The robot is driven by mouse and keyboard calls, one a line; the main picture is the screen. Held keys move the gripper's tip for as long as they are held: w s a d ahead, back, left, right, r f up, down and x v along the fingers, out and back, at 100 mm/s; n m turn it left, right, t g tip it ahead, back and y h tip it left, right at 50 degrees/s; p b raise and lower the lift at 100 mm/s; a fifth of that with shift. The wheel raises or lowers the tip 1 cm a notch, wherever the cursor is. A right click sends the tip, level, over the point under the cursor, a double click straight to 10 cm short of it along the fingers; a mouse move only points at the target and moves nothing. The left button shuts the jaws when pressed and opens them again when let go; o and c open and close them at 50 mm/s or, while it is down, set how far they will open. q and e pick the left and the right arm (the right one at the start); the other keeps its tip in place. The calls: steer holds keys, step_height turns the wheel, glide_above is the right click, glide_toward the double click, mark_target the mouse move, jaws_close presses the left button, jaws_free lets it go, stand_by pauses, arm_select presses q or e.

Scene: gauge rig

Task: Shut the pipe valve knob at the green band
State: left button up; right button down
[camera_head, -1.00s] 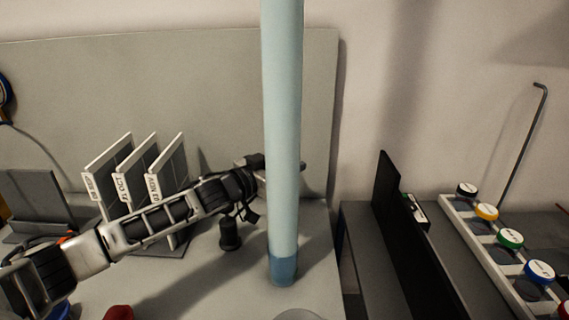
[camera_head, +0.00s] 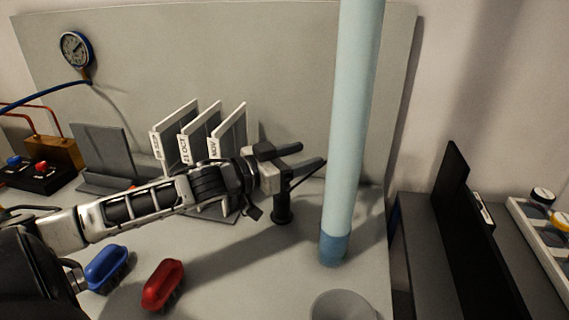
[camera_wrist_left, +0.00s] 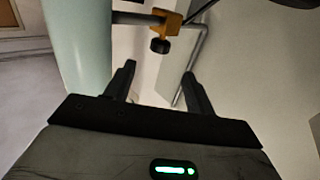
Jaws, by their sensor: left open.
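In the left wrist view a brass valve body (camera_wrist_left: 167,22) sits on a thin grey pipe (camera_wrist_left: 138,17). A black knob (camera_wrist_left: 160,46) hangs below it, ahead of and between my finger lines, apart from the fingers. No green band shows. In the head view, the valve and knob do not show. My left gripper (camera_head: 298,157) is open and empty, its fingers pointing right, close to the left edge of a thick pale-blue column (camera_head: 352,110). In the left wrist view, the open fingers (camera_wrist_left: 159,72) have the column at their left. My right gripper is not in view.
A file rack (camera_head: 197,133) stands behind my left wrist. A black upright object (camera_head: 282,207) is below the gripper. Red (camera_head: 163,285) and blue (camera_head: 107,269) brushes lie front left. A black panel (camera_head: 450,215) stands at right. A bent grey rod (camera_wrist_left: 190,63) is beyond the fingers.

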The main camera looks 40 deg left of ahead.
arm_select(q)
steer(key=shift+v, duration=1.8)
